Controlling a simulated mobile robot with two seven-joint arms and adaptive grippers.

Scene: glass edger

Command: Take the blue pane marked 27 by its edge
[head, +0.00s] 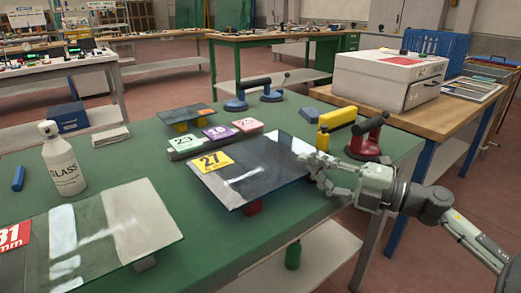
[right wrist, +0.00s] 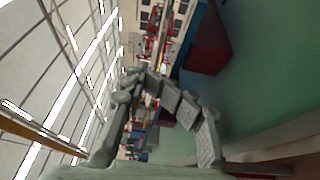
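The blue pane marked 27 (head: 265,158) is dark and glossy, with a yellow label (head: 212,161) near its left corner. It lies flat, raised above the green table on small blocks; a red block (head: 254,208) shows under its front corner. My right gripper (head: 312,170) is at the pane's right edge, its fingers apart, one overlapping the edge in the head view. Contact cannot be told. In the right wrist view the fingers (right wrist: 165,115) show open with nothing clearly between them; a dark red block (right wrist: 207,42) is beyond. My left gripper is not in view.
A yellow-handled tool (head: 337,117) and a red suction lifter (head: 366,140) stand close behind my right gripper. Numbered blocks (head: 217,132) and a small pane (head: 187,113) lie behind the pane.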

